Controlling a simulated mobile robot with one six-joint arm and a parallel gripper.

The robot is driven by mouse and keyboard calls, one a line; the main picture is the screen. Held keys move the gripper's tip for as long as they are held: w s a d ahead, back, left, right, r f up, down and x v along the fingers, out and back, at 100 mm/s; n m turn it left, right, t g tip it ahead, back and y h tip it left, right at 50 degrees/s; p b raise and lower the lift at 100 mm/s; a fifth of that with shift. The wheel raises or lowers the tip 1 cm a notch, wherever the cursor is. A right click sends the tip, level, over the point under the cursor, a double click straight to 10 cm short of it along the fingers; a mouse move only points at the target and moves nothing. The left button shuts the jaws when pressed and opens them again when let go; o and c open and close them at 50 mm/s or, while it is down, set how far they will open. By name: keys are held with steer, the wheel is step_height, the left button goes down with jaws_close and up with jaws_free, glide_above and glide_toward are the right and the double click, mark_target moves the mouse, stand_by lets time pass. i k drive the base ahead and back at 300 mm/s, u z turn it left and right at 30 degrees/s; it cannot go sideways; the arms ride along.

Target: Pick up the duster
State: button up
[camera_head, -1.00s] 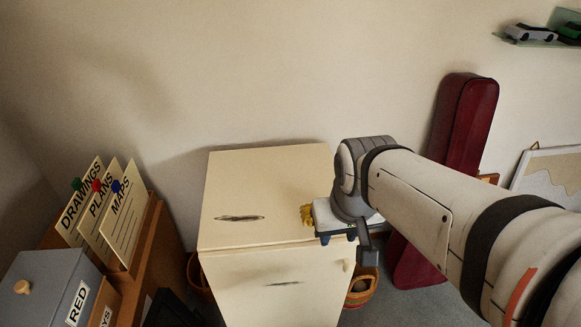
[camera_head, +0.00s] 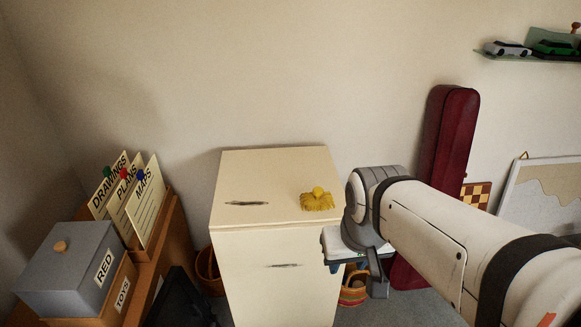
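The duster is a small yellow, fringed thing (camera_head: 317,200) lying on the right part of the cream cabinet's top (camera_head: 265,170). It is in full view and nothing touches it. My gripper (camera_head: 352,268) hangs just right of the cabinet's front right corner, to the right of and nearer than the duster. It is apart from the duster. My wrist hides much of the gripper, and its fingers are too small and dark to show whether they are open or shut.
A dark red instrument case (camera_head: 447,140) leans on the wall behind my arm. A striped basket (camera_head: 354,288) stands on the floor right of the cabinet. A grey box marked RED (camera_head: 75,265) and upright cards (camera_head: 135,200) are at the left.

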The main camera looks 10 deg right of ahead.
mark_target(318, 199)
steer(key=z, duration=0.15)
steer(key=i, duration=0.95)
steer(key=u, duration=0.05)
